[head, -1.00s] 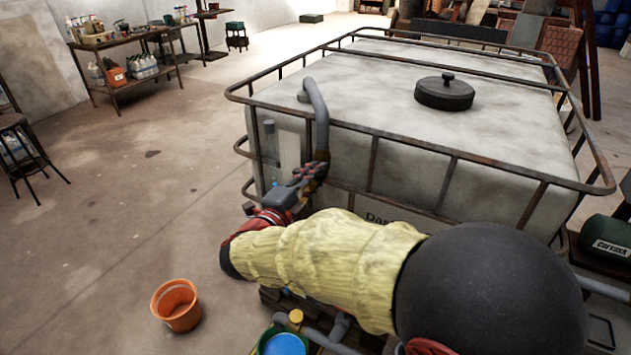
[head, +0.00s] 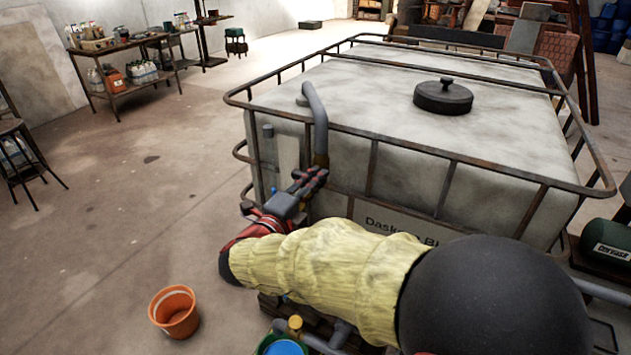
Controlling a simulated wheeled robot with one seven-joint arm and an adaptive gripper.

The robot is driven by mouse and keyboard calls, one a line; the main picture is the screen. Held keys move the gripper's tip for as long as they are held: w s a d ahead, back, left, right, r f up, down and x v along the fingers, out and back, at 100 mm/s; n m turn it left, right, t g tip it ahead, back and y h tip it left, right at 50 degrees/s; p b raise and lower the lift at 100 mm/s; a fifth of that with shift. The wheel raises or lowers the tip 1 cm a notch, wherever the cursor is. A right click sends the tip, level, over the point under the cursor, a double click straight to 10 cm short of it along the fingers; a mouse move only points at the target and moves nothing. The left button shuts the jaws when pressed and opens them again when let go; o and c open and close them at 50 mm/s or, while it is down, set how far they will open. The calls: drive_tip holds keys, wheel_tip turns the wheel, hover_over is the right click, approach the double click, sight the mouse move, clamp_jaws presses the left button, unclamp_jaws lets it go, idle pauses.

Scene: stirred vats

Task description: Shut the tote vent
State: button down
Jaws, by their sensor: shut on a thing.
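The tote (head: 430,150) is a big whitish tank inside a rusty metal cage, with a black round lid (head: 443,96) on top. A grey bent pipe (head: 317,115) rises over its near left top edge and comes down along the front face. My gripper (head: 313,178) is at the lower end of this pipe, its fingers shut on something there. The fingers and my wrist hide what they hold, so I cannot tell the vent's part or its position. My yellow-sleeved arm covers the lower front of the tote.
An orange bucket (head: 174,311) stands on the floor at lower left. A green container with blue contents (head: 283,346) and pipework are at the bottom, by my arm. A dark green canister (head: 607,240) lies at right. The floor at left is open.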

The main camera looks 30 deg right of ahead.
drive_tip(key=c, duration=1.7)
unclamp_jaws()
drive_tip(key=shift+c, duration=0.2)
drive_tip(key=v, duration=1.2)
drive_tip(key=shift+f, duration=0.1)
